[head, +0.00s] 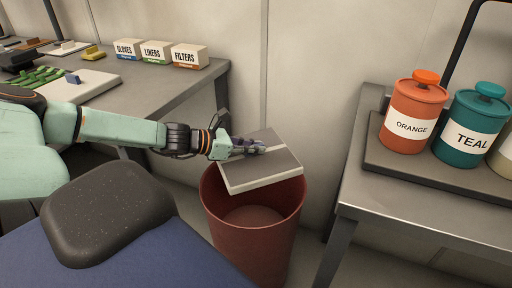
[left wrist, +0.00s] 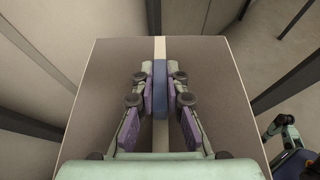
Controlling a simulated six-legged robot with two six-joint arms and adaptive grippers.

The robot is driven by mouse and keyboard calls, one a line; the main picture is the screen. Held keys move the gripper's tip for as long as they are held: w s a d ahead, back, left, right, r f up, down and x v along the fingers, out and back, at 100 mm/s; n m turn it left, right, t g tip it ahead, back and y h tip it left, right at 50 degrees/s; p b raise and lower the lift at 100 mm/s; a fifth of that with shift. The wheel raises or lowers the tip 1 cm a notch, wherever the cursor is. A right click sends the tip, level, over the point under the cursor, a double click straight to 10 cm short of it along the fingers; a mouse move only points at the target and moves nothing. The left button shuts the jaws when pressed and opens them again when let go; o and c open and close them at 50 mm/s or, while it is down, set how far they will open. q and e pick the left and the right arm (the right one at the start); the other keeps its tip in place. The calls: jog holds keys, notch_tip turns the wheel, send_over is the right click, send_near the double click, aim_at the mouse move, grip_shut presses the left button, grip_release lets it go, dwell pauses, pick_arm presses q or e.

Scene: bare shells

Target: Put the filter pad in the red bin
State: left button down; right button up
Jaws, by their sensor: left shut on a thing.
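The filter pad (head: 262,168) is a flat grey-brown square slab with pale edges and a light stripe across its top. My left gripper (head: 258,147) is shut on it and holds it tilted above the red bin (head: 252,228). The pad covers part of the bin's opening at the back. In the left wrist view the pad (left wrist: 215,85) fills the middle, and the fingers (left wrist: 160,85) close on a blue grip piece on the stripe. The bin is round, open at the top and stands between two tables; I see no thing inside it. My right gripper is not in the head view.
Small boxes marked gloves (head: 128,48), liners (head: 157,52) and filters (head: 188,56) stand on the left table (head: 150,82). An orange canister (head: 412,112) and a teal one (head: 472,127) stand on a tray on the right table (head: 420,205).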

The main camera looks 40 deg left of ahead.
aim_at(253, 161)
pick_arm(q)
jog(key=shift+s+f, duration=0.2)
jog(key=shift+f, duration=0.15)
jog(key=f+b, duration=0.2)
jog(key=w+f+b, duration=0.1)
jog(key=shift+a+f, duration=0.4)
jog(key=shift+s+d+f+b, duration=0.25)
jog(key=shift+s+f+b, duration=0.2)
jog(key=shift+b, duration=0.4)
jog(key=shift+s+f+b, duration=0.1)
jog(key=shift+f+b, duration=0.2)
jog(key=shift+b, duration=0.1)
jog(key=f+b, duration=0.4)
jog(key=f, duration=0.1)
jog(key=shift+w+f+b, duration=0.1)
jog(key=shift+w+b, duration=0.1)
jog(key=shift+b, duration=0.2)
jog(key=c, duration=1.8)
grip_release()
jog(key=o, duration=0.5)
jog(key=shift+a, duration=0.1)
